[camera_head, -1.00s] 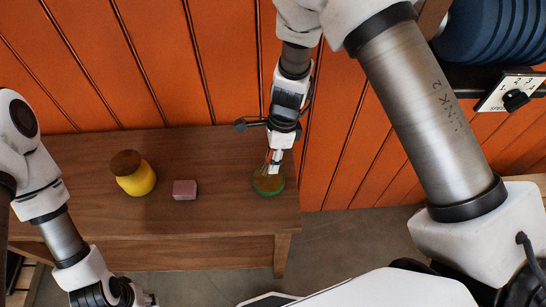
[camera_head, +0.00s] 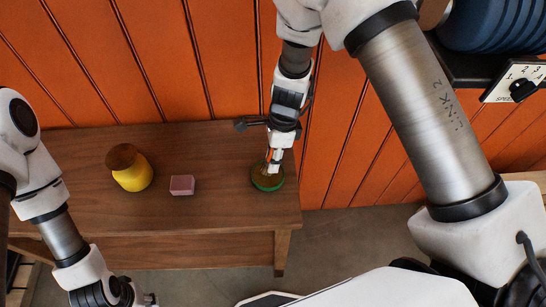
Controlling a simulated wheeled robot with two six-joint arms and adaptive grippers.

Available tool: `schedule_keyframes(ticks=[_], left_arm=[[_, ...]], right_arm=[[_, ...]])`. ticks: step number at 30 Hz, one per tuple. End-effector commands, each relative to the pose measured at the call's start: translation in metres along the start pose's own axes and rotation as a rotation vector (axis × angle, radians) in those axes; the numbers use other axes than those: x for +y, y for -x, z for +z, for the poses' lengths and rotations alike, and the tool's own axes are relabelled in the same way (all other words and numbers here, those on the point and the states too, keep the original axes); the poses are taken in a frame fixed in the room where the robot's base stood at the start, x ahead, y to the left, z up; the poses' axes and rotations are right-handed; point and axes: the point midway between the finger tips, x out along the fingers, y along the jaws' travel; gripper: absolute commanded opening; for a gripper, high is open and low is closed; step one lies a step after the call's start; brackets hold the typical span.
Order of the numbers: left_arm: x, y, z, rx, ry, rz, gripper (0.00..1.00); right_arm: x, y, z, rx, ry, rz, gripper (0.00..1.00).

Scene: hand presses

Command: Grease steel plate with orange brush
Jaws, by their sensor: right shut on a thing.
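My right gripper (camera_head: 273,165) points down over a small round green pot (camera_head: 268,187) with a brown top at the right of the table. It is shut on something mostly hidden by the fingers. A thin orange sliver shows between them, which looks like the orange brush (camera_head: 269,154). The fingertips overlap the pot's brown top; whether they touch it is unclear. My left gripper (camera_head: 138,298) is at the bottom left, partly cut off, away from the table's objects. Whether it is open is unclear. No steel plate can be made out.
The brown wooden table (camera_head: 220,220) also holds a yellow jar (camera_head: 133,178) with a brown lid and a small pink block (camera_head: 182,185). An orange panelled wall (camera_head: 180,60) stands behind it. A white dial panel (camera_head: 515,83) is at the upper right.

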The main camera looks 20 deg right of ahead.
Motion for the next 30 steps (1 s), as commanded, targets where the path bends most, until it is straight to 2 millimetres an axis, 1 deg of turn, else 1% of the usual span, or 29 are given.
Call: schedule_keyframes(ticks=[30], left_arm=[[0.0, -0.0063, 0.0, 0.0, 0.0, 0.0, 0.4]], right_arm=[[-0.0018, -0.0103, -0.002, 0.0, 0.0, 0.0, 0.0]])
